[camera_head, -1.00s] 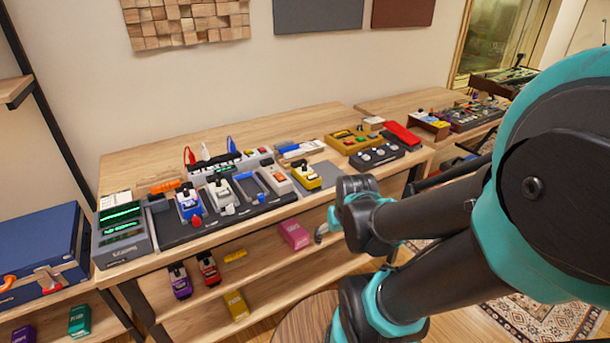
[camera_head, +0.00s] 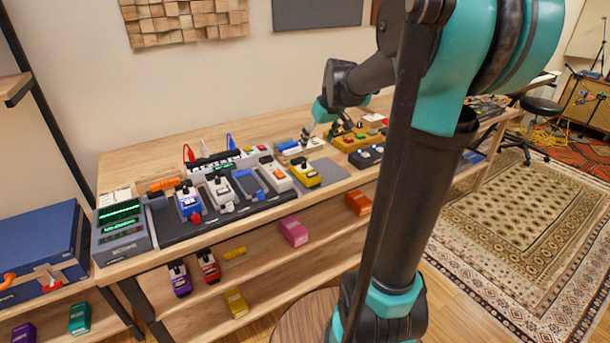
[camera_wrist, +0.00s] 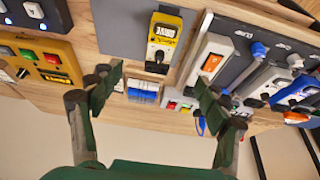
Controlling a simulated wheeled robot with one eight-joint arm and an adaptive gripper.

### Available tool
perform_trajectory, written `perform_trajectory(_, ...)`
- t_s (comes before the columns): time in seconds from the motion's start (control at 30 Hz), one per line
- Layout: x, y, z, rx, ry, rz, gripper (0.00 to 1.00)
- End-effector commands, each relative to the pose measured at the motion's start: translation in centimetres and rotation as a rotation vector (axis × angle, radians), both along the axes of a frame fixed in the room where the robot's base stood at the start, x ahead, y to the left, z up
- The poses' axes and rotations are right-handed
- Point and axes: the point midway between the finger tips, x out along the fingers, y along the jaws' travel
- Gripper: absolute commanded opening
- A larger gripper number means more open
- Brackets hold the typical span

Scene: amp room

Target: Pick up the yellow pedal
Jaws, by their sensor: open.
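A yellow pedal (camera_head: 306,173) with a black knob end stands on the desk at the right end of the pedal row. In the wrist view the yellow pedal (camera_wrist: 164,38) lies at upper centre on a grey mat (camera_wrist: 125,28), its label facing up. My gripper (camera_wrist: 158,88) is open and empty, its fingers apart to the lower left and lower right of the pedal in that view. In the head view my gripper (camera_head: 322,130) hangs over the back of the desk, behind the pedal and apart from it.
A white pedal (camera_head: 277,177) stands close on the pedal's left. A yellow multi-button box (camera_head: 355,138) and a dark box (camera_head: 367,156) are to the right. Another yellow pedal (camera_head: 236,303) lies on the lower shelf. Bare grey mat (camera_head: 331,170) is on the pedal's right.

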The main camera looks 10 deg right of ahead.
Motion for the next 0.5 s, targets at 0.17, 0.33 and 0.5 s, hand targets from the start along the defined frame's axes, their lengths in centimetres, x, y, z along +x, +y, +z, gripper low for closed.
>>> perform_trajectory(0.17, 1.3, 0.2, -0.8, 0.000, -0.001, 0.014, 0.76)
perform_trajectory(0.33, 2.4, 0.7, -3.9, 0.000, -0.001, 0.013, 0.76)
perform_trajectory(0.5, 3.5, 1.2, -6.9, 0.000, -0.001, 0.013, 0.76)
